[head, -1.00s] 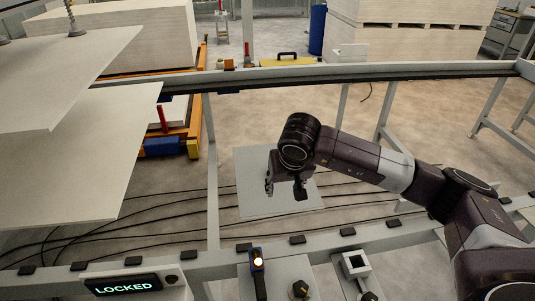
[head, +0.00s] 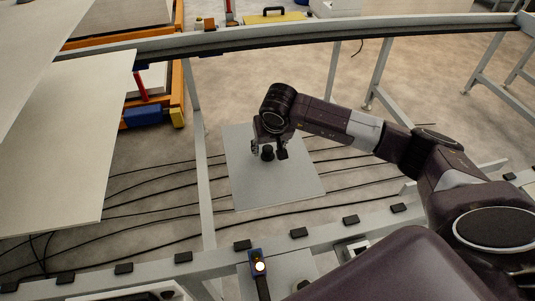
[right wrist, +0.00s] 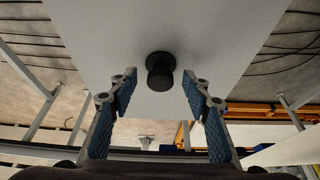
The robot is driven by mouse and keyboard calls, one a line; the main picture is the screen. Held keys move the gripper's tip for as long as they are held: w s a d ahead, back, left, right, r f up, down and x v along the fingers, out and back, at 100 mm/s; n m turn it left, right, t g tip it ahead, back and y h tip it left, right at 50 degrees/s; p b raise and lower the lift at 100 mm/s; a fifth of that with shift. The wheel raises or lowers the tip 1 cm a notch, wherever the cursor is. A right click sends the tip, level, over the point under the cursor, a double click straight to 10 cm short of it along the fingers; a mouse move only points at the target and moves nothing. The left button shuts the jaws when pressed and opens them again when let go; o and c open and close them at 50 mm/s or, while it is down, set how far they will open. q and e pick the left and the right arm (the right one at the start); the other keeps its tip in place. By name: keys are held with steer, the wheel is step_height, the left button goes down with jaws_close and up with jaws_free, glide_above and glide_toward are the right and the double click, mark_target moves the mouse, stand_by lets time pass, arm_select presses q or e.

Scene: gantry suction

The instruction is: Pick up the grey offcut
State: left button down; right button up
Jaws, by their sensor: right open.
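The grey offcut (head: 270,188) is a flat, light grey square panel below my right arm, beyond the near rail. A short black knob (head: 267,153) stands up from it. In the right wrist view the offcut (right wrist: 205,25) fills the upper middle, with the knob (right wrist: 160,70) near its centre. My right gripper (right wrist: 160,85) is open, its blue-padded fingers on either side of the knob's line, with the knob just ahead of the fingertips. Nothing is between the pads. I cannot tell how large the remaining gap is. My left gripper is not in view.
A large pale board (head: 75,150) hangs at the left. A grey rail (head: 215,255) with black pads runs across the front, and another rail (head: 300,33) crosses behind. Black cables (head: 160,190) lie on the floor. A lit device (head: 259,266) sits on the near rail.

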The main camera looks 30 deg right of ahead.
steer(key=shift+x, duration=0.75)
steer(key=c, duration=0.9)
jaws_close()
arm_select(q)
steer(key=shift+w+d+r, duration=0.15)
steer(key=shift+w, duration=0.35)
arm_select(e)
steer(key=shift+w+r, duration=0.1)
steer(key=shift+r, duration=0.05)
